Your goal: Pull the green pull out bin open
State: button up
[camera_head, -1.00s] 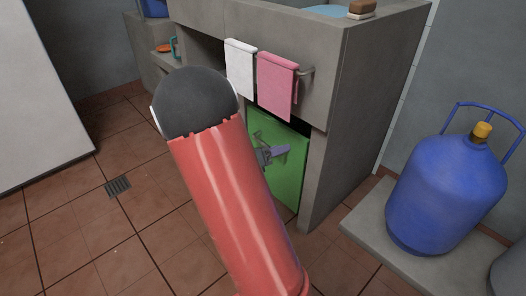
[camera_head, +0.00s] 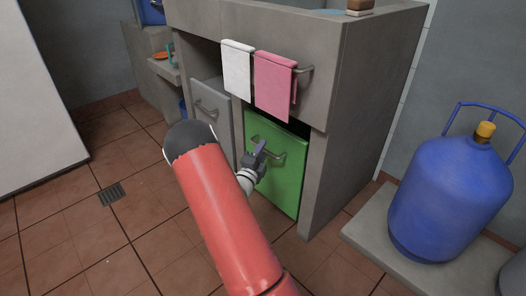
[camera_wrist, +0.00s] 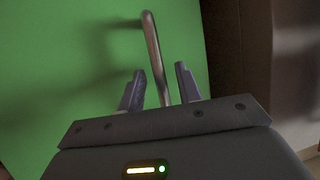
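The green pull-out bin (camera_head: 286,180) has a flat green front under the counter, with a metal bar handle (camera_head: 270,147) near its upper middle. A dark gap shows above the front. My gripper (camera_head: 259,157) is at the handle, with the arm reaching in from below. In the wrist view the green front (camera_wrist: 60,70) fills the left and middle. The handle bar (camera_wrist: 153,50) runs down between my two fingers (camera_wrist: 160,88). The fingers stand apart, with a visible gap on each side of the bar.
A grey front with its own handle (camera_head: 211,105) is left of the green one. A white towel (camera_head: 237,68) and a pink towel (camera_head: 274,84) hang on a rail above. A blue gas cylinder (camera_head: 449,197) stands on a ledge at right. The tiled floor (camera_head: 85,230) at left is clear.

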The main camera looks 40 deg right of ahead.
jog(key=shift+w+d+r, duration=0.1)
jog(key=shift+w+d, duration=0.15)
jog(key=shift+d, duration=0.15)
jog(key=shift+c, duration=0.4)
grip_shut()
jog(key=shift+a, duration=0.1)
jog(key=s+a+p, duration=0.2)
jog(key=a+p, duration=0.6)
jog(key=a, duration=2)
jog(key=shift+s+a+p, duration=0.15)
jog(key=shift+s+p, duration=0.05)
jog(key=shift+p, duration=0.2)
jog(key=shift+o, duration=0.4)
grip_release()
